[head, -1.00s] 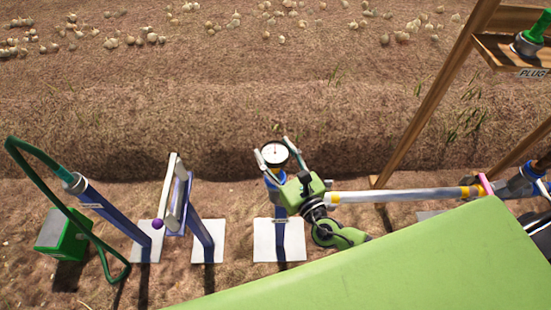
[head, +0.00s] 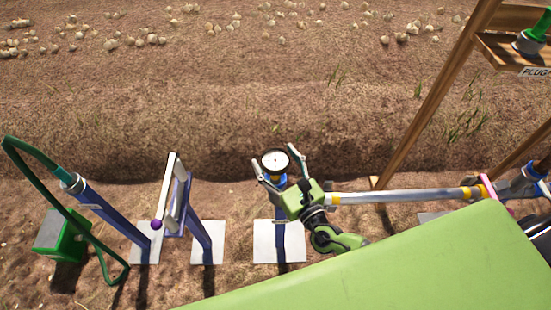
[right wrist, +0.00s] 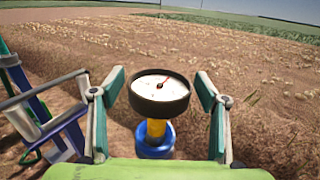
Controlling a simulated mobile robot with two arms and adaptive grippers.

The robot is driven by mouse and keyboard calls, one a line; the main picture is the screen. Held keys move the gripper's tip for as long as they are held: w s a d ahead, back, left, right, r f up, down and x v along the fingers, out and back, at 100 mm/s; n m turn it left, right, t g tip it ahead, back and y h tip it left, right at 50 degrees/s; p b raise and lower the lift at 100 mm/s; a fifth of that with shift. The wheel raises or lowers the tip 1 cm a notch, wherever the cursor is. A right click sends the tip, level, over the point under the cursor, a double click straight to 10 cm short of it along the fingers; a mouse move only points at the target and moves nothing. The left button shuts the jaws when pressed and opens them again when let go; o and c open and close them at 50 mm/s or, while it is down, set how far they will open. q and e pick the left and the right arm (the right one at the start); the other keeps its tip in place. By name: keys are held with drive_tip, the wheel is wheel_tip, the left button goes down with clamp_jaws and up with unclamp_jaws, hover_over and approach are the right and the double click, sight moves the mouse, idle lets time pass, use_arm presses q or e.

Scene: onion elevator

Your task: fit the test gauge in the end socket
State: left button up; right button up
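The test gauge (head: 275,161) has a white dial with a black rim. In the right wrist view the gauge (right wrist: 160,92) stands about upright, its yellow neck (right wrist: 156,130) running down to a blue collar (right wrist: 155,146). That collar is at the top of the middle blue post; how deep the neck sits in it cannot be seen. My right gripper (head: 274,158) is open, with a finger on each side of the gauge. In the right wrist view the gripper (right wrist: 161,82) shows gaps between both fingers and the dial. My left gripper is not in view.
At left stand a blue post with a green hose (head: 20,165), a green box (head: 62,235) and a post with a tilted lever (head: 172,190). A wooden frame (head: 445,80) rises at right.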

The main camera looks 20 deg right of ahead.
drive_tip(key=shift+r, duration=0.1)
drive_tip(key=shift+r+p, duration=0.35)
drive_tip(key=shift+p, duration=0.1)
drive_tip(key=s+d, duration=0.2)
drive_tip(key=s, duration=1)
drive_tip(key=shift+f+b, duration=0.15)
drive_tip(key=shift+b, duration=0.2)
drive_tip(key=shift+w+d, duration=0.15)
